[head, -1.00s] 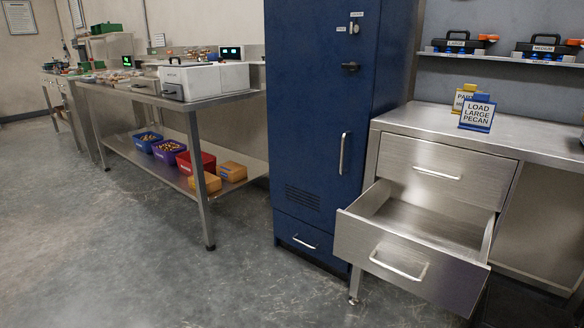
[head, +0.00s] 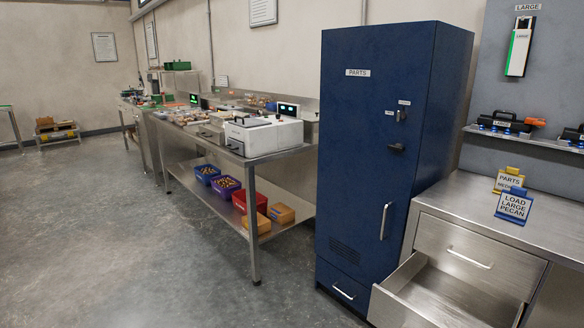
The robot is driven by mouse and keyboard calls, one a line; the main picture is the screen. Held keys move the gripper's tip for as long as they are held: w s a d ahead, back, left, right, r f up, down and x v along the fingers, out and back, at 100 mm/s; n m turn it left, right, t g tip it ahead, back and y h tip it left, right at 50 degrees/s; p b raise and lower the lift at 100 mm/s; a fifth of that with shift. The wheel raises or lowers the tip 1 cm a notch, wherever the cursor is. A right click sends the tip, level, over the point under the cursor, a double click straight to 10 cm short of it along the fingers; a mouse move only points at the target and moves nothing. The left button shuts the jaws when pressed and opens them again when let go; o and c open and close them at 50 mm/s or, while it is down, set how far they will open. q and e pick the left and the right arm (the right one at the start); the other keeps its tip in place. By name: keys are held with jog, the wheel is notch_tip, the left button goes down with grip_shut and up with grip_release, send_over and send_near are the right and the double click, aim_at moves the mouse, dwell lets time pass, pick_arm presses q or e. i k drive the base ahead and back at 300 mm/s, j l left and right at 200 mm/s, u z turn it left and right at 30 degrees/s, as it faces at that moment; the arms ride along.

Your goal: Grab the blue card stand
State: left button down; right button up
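The blue card stand (head: 514,207) holds a white card reading "LOAD LARGE PECAN". It stands upright on the steel counter (head: 560,222) at the right of the head view. A yellow card stand (head: 508,180) with a "PARTS" card is just behind it and partly covered by it. Neither of my grippers shows in the head view, so I cannot see whether they are open or shut.
An open, empty-looking drawer (head: 450,290) juts out below the counter. A tall blue cabinet (head: 375,130) marked "PARTS" stands left of it. A steel bench (head: 285,155) with a white machine (head: 265,138) is further left. The floor at left is clear.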

aim_at(513, 206)
jog(key=z, duration=1.3)
